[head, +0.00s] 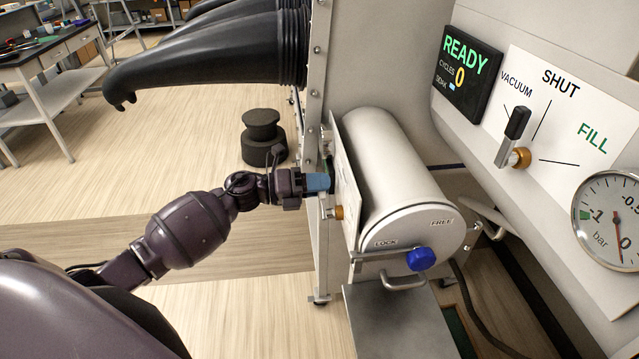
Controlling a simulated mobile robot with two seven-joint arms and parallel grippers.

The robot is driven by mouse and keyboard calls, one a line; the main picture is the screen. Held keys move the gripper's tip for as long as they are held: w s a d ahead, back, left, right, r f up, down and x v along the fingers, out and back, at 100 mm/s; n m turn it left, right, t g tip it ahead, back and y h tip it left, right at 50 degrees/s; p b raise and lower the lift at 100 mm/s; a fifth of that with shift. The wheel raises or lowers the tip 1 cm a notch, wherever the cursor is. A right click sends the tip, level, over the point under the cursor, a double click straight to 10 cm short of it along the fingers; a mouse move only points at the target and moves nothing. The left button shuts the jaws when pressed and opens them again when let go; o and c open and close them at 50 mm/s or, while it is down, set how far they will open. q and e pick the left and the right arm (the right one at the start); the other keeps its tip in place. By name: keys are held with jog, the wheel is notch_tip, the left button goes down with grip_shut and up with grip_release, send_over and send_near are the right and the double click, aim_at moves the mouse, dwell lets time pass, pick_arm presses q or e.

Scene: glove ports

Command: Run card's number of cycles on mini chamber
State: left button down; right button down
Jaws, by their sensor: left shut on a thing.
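The mini chamber (405,165) is a white cylinder fixed at a wall panel. Its near end door (432,232) is closed and marked LOCK and FREE, with a blue knob (420,259) on a bar. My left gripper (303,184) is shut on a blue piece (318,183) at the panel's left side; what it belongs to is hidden. The display (467,72) reads READY, CYCLES 0. The black valve handle (517,123) stands up, near the VACUUM and SHUT marks. The gauge (606,220) has a red needle pointing down. I cannot make out a card. My right gripper is out of view.
Black gloves (215,50) stick out from the ports above my left arm. A black stool-like object (263,138) stands on the floor. A grey shelf (398,322) lies below the chamber door. A bench (48,55) is at the far left; the floor between is clear.

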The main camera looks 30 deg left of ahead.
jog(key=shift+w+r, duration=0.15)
pick_arm(q)
jog(key=c, duration=1)
grip_release()
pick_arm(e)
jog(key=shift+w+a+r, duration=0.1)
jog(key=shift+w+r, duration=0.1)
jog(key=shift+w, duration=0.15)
pick_arm(q)
jog(key=b+v, duration=0.2)
jog(key=v, duration=0.9)
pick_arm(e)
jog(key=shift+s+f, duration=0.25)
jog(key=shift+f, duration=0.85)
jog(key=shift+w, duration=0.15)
